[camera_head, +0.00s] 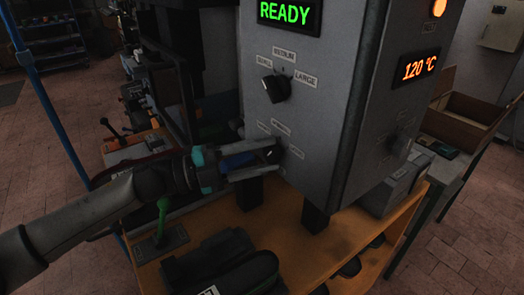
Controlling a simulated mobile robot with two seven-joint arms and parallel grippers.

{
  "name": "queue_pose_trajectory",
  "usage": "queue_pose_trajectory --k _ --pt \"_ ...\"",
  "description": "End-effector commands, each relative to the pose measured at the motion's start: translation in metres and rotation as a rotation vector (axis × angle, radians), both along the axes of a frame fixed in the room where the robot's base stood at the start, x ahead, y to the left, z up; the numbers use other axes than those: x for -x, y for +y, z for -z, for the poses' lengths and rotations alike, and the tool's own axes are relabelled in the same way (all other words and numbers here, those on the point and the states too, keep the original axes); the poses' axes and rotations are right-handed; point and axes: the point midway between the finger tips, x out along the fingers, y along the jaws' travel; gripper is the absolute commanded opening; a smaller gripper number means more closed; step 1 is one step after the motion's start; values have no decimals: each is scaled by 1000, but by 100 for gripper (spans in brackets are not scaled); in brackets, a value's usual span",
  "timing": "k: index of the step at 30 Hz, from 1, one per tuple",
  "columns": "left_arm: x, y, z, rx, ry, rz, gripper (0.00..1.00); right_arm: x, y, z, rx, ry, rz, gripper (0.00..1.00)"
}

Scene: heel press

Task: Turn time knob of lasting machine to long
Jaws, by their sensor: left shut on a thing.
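The lasting machine (330,60) is a grey box with a green READY display (288,14). An upper black knob (277,88) on its front has labels around it, one reading LARGE (305,79). Below it is a second knob (270,154), mostly hidden by my left gripper, with small labels around it too dim to read surely. One label (296,150) sits just right of that knob. My left gripper (272,153) reaches in from the left and is shut on the lower knob. Which way its pointer faces is hidden. My right gripper is not in view.
The machine stands on an orange wooden bench (330,235). A green-handled lever (162,218) and dark shoe-like objects (225,265) are in front of it. The right face has a 120 °C display (416,66) and another knob (402,143). Cardboard boxes (468,110) stand at right.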

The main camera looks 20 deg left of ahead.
Motion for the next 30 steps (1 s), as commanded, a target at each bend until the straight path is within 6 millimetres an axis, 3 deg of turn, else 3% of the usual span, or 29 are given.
queue_pose_trajectory --k 12,30 --pt "0 0 -2 -177 -139 0 0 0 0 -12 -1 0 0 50" --pt "0 0 -1 -211 -165 -1 0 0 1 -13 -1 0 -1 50"
